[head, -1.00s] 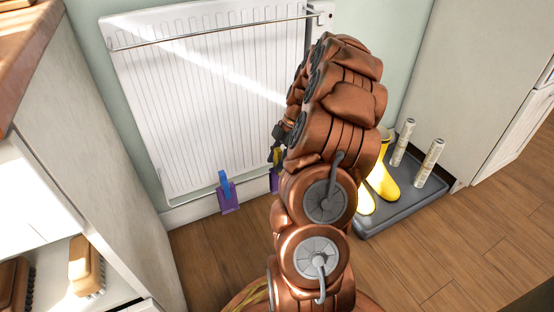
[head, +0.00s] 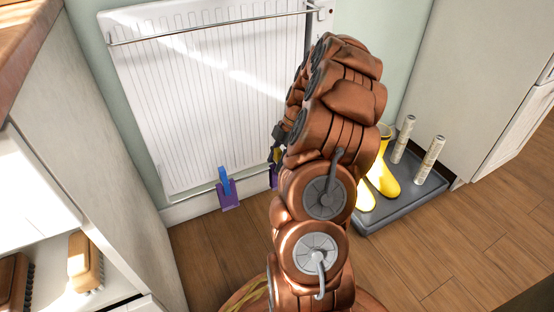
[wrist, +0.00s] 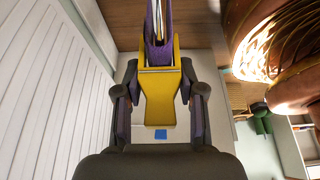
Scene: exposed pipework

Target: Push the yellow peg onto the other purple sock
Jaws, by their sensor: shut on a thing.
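My gripper (wrist: 160,92) is shut on the yellow peg (wrist: 158,100), with a dark finger on each side of it. In the wrist view the peg's open end meets the purple sock (wrist: 150,55), which is folded over a thin rail. I cannot tell how far the peg is over the cloth. In the head view my arm hides most of this sock (head: 273,181) and of the gripper (head: 278,134). Another purple sock (head: 229,200) hangs to the left, with a blue peg (head: 223,180) on it. The blue peg also shows in the wrist view (wrist: 161,134).
The white radiator (head: 205,100) stands close beside the gripper, with an upper rail (head: 200,31). A cabinet with brushes (head: 85,262) is at left. Yellow boots (head: 381,178) stand on a grey tray (head: 400,207) at right. Wooden floor is clear between.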

